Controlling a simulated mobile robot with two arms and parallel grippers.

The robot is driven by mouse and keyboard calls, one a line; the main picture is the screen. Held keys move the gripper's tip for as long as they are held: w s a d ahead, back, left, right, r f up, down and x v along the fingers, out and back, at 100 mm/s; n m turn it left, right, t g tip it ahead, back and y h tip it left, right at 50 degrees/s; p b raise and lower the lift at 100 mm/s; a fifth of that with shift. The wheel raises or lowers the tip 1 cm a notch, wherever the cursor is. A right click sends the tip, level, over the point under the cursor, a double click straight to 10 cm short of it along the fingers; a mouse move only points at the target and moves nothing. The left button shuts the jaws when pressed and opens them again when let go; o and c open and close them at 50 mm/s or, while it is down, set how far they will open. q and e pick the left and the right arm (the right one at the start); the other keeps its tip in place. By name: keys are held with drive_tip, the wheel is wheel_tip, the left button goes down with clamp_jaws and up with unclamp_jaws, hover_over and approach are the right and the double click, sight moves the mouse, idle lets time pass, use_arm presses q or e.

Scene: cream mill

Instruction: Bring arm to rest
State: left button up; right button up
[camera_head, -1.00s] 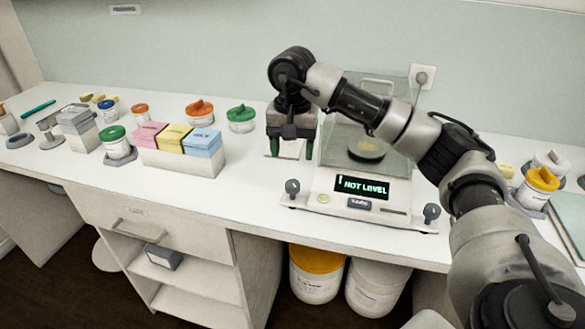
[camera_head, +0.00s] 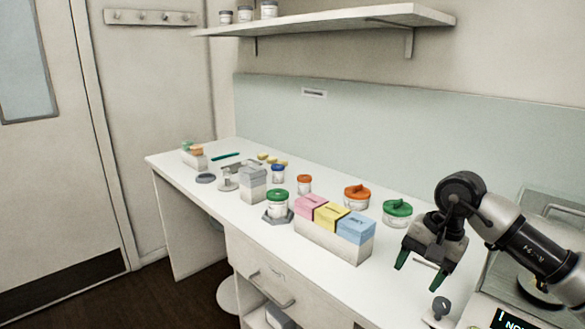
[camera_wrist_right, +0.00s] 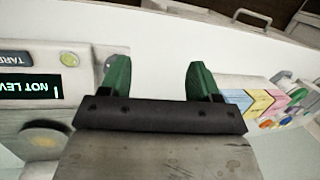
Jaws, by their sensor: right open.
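My right gripper (camera_head: 422,266) hangs above the bench at the right of the head view, fingers pointing down. Its green fingers are apart with nothing between them. In the right wrist view the gripper (camera_wrist_right: 159,78) is also open and empty over the white bench. Its arm comes in from the right edge. My left gripper is not in either view.
The balance (camera_head: 512,318) stands at the lower right, partly cut off; its display reads "NOT LEVEL" in the wrist view (camera_wrist_right: 30,87). Left of my gripper are a box of coloured packs (camera_head: 332,249), a green-lidded jar (camera_head: 397,213) and an orange-lidded jar (camera_head: 356,198). A shelf (camera_head: 330,22) is above.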

drive_tip(key=s+a+r+m+t+y, duration=0.1)
drive_tip(key=s+a+m+y, duration=0.3)
drive_tip(key=a+y, duration=0.55)
drive_tip(key=s+a+r+m+t+y, duration=0.15)
drive_tip(key=a+m+y, duration=0.4)
drive_tip(key=a, duration=0.75)
drive_tip(key=w+d+f+m+t+h, duration=0.1)
drive_tip(key=d+m+t+h, duration=0.3)
drive_tip(key=m+t, duration=0.7)
drive_tip(key=w+d+f+m+t+h, duration=0.1)
drive_tip(key=d+f+m+t+h, duration=0.35)
drive_tip(key=m, duration=1.25)
drive_tip(key=s+d+f+m+g+h, duration=0.5)
drive_tip(key=f+m+h, duration=0.45)
drive_tip(key=m, duration=0.55)
drive_tip(key=s+d+f+m+g, duration=0.2)
drive_tip(key=s+f+m+g, duration=0.35)
drive_tip(key=s, duration=0.45)
drive_tip(key=s+d+f+m+g, duration=0.2)
drive_tip(key=s+f+m+g, duration=0.25)
drive_tip(key=s+f, duration=0.4)
wheel_tip(320, 180, down, 24)
drive_tip(key=s+n+g, duration=0.1)
drive_tip(key=s, duration=0.1)
drive_tip(key=s+d+f+g, duration=0.1)
drive_tip(key=s+d+f, duration=0.1)
drive_tip(key=s+f, duration=1.4)
drive_tip(key=shift+d+p, duration=0.2)
drive_tip(key=shift+p, duration=0.15)
